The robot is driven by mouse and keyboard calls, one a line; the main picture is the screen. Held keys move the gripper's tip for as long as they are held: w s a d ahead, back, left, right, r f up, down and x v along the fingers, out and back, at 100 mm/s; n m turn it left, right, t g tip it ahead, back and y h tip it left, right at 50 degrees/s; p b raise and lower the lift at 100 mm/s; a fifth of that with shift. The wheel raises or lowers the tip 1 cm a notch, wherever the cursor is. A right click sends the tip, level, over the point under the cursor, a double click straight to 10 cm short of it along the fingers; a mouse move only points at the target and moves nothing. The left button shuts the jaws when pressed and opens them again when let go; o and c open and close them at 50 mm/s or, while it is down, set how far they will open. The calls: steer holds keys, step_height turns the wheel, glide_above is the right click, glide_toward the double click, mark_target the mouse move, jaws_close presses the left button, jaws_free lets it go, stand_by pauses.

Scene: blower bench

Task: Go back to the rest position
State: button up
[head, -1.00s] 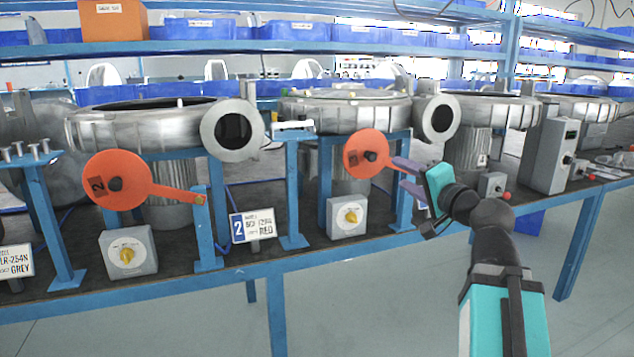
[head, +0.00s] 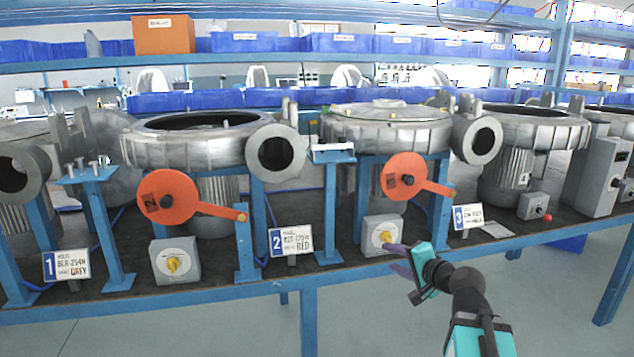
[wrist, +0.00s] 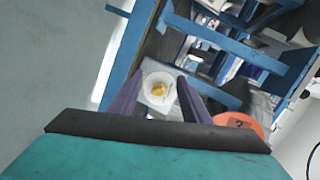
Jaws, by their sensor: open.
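My gripper (head: 402,260) is open and empty in the head view, at the lower right, in front of the bench edge. Its purple fingers point left toward a grey switch box with a yellow knob (head: 383,237). In the wrist view my gripper (wrist: 160,95) shows its two fingers spread apart. The same yellow knob (wrist: 184,89) on a white round plate appears between them, some way beyond. Nothing is held.
The blue bench (head: 215,293) carries several metal blowers. A red lever (head: 408,178) stands by the right blower, another red lever (head: 168,197) by the left one. Number plates (head: 289,241) stand along the front. The floor before the bench is clear.

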steer(key=s+a+f+n+g+p, duration=0.1)
steer(key=s+a+f+g+p, duration=0.15)
steer(key=f, duration=0.65)
steer(key=s+a+f+g+p, duration=0.2)
steer(key=a+f, duration=0.2)
steer(key=f, duration=0.5)
steer(key=s+a+f+n+g+p, duration=0.1)
steer(key=s+a+f+g+p, duration=0.15)
steer(key=s+f, duration=0.45)
steer(key=s+a+f+n+g+p, duration=0.1)
steer(key=s+a+f+g, duration=0.15)
steer(key=s+f, duration=0.45)
steer(key=s+d+f+n+g+h+p, duration=0.1)
steer(key=s+d+f+n+g+h, duration=0.1)
steer(key=s+f, duration=0.3)
steer(key=s+d+f+n+g+h+p, duration=0.1)
steer(key=s+d+f+n+g+h, duration=0.1)
steer(key=s, duration=1.1)
steer(key=s+d+f+n+g+h+p, duration=0.1)
steer(key=s+d+f+n+g+p, duration=0.1)
steer(key=s+f+g, duration=0.3)
steer(key=s+d+f+n, duration=0.1)
steer(key=s+f, duration=0.2)
steer(key=s, duration=0.1)
steer(key=shift+s+d+n+h, duration=0.2)
steer(key=shift+s+n+h, duration=0.1)
steer(key=shift+h, duration=0.1)
steer(key=shift+w, duration=0.1)
steer(key=c, duration=0.3)
